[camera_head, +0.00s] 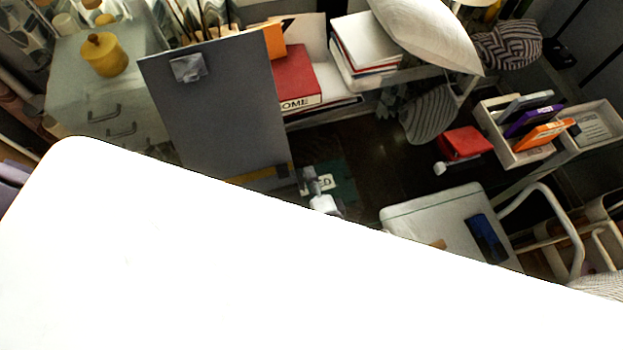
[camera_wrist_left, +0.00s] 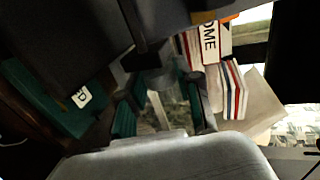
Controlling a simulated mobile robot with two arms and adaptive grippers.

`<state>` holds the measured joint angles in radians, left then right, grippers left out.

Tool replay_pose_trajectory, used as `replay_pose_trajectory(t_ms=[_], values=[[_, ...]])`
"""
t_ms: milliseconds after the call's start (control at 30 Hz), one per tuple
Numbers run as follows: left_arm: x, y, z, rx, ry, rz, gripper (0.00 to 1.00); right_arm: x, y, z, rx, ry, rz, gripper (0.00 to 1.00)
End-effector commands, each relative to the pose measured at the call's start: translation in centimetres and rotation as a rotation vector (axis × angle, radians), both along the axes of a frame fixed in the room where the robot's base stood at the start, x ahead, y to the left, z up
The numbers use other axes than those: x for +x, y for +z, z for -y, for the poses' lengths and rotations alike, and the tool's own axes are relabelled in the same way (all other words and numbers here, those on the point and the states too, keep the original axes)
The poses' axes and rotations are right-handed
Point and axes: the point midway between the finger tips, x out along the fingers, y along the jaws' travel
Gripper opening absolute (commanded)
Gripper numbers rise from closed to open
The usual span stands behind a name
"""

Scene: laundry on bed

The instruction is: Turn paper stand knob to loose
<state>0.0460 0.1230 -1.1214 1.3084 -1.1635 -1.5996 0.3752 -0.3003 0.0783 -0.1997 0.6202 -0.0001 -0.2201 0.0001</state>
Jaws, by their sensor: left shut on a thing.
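The paper stand (camera_head: 215,105) is a large grey board with a metal clip at its top, left of centre in the head view. In the left wrist view its dark underside and post (camera_wrist_left: 140,30) come down from the top. My left gripper (camera_head: 312,180) is beside the board's lower right edge. In the left wrist view its fingers (camera_wrist_left: 155,88) reach up around a dark, round knob (camera_wrist_left: 152,74) below the board and are shut on it. The knob is shadowed and partly hidden by the fingers. My right gripper is not in view.
A large white shape blocks the lower head view. A yellow pot (camera_head: 105,58) sits on a drawer cabinet at left. A box of colourful items (camera_head: 490,115) is at right.

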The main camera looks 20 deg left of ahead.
Motion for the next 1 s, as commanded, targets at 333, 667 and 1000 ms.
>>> replay_pose_trajectory(t_ms=[333,667,1000], values=[[0.0,-0.1,-0.1,0.000,0.001,-0.002,0.59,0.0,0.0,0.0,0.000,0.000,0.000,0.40],[-0.1,-0.1,0.0,-0.001,0.000,-0.003,0.59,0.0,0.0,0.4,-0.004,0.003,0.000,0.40],[-3.0,0.9,2.1,-0.003,0.000,-0.005,0.59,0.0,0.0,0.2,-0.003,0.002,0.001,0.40]])
